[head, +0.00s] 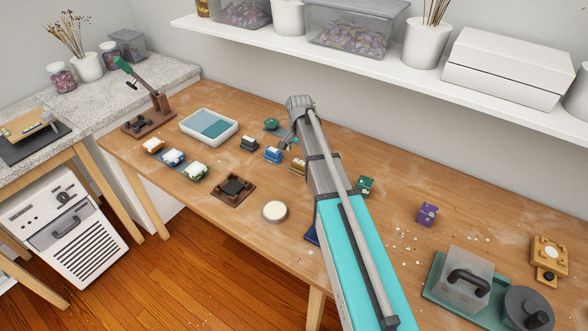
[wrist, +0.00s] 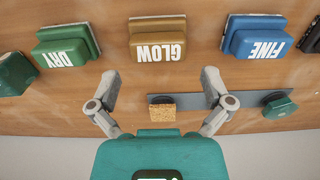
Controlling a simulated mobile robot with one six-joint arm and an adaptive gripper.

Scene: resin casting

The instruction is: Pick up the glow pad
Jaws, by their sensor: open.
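The glow pad (wrist: 157,40) is a brown-gold block with white letters reading GLOW, seen at the top middle of the wrist view. In the head view a tan pad (head: 297,167), partly hidden by my arm, looks like the same one. My gripper (wrist: 160,78) is open and empty. Its two fingers are spread, with the glow pad ahead of the gap between them and apart from both. In the head view my gripper (head: 289,142) hangs over the back of the table, near the blue fine pad (head: 273,155).
In the wrist view the green dry pad (wrist: 67,46) and blue fine pad (wrist: 253,36) flank the glow pad with bare wood between. A grey strip (wrist: 185,100) with a cork-like block (wrist: 162,112) lies by the fingers. A white tray (head: 209,126) stands left.

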